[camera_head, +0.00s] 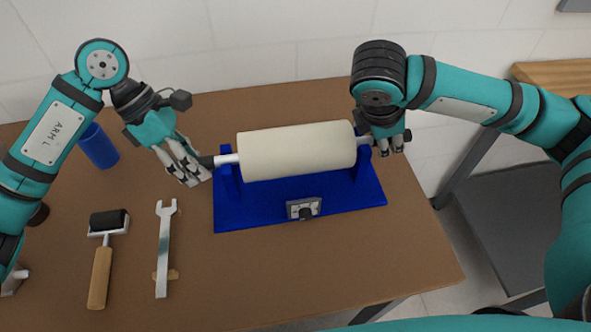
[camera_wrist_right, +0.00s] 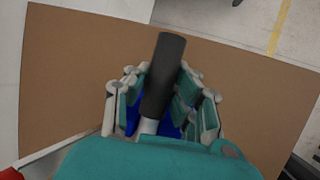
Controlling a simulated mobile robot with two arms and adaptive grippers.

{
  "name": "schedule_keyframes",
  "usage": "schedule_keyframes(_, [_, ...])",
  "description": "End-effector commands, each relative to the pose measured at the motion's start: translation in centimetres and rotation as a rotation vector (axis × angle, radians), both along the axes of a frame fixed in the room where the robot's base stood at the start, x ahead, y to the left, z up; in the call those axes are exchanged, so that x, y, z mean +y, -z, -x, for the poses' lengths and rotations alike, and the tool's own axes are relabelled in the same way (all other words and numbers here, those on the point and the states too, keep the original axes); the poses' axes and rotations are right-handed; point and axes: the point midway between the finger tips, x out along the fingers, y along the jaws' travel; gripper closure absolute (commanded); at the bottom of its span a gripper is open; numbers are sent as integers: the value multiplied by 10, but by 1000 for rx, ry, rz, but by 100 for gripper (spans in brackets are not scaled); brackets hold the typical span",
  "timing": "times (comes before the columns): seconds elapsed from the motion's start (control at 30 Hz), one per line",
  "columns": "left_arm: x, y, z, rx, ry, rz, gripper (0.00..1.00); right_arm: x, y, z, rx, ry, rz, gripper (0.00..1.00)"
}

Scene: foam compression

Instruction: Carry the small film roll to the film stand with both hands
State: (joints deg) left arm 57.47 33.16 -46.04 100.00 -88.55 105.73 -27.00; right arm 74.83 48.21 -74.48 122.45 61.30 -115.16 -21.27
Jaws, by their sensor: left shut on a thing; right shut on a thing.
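The film roll (camera_head: 297,151) is a cream cylinder with a pale shaft and dark end grips. It lies level over the blue film stand (camera_head: 300,210), its shaft ends at the stand's two uprights; whether it rests in them I cannot tell. My left gripper (camera_head: 196,170) is shut on the roll's left shaft end. My right gripper (camera_head: 385,143) is shut on the right shaft end. In the right wrist view the dark end grip (camera_wrist_right: 164,75) sticks out between the fingers of my right gripper (camera_wrist_right: 162,105).
On the brown table (camera_head: 350,275) lie a hand roller (camera_head: 104,255) and a wrench (camera_head: 164,245) at the left. A blue cup (camera_head: 98,146) stands behind them. The front right of the table is clear. A grey surface (camera_head: 520,235) lies beyond the right edge.

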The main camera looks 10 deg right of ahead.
Motion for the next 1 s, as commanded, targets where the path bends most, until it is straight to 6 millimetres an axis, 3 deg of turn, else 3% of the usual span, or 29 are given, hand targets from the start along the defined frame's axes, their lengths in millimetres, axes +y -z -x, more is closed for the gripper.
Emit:
schedule_keyframes(0.1, [0,8,-2,-4,-7,0,100,0,8,0,1,-4,1,100])
schedule_keyframes(0.13, [1,7,-1,-2,-7,-2,78,0,7,1,3,-4,1,77])
schedule_keyframes(0.3, [1,6,-1,-1,-5,-1,56,0,6,0,2,-2,1,56])
schedule_keyframes(0.67, [3,-1,-3,-3,-3,-1,56,0,6,0,0,-1,0,56])
schedule_keyframes(1.0, [29,-60,-19,-4,-5,-1,56,0,6,0,0,0,0,56])
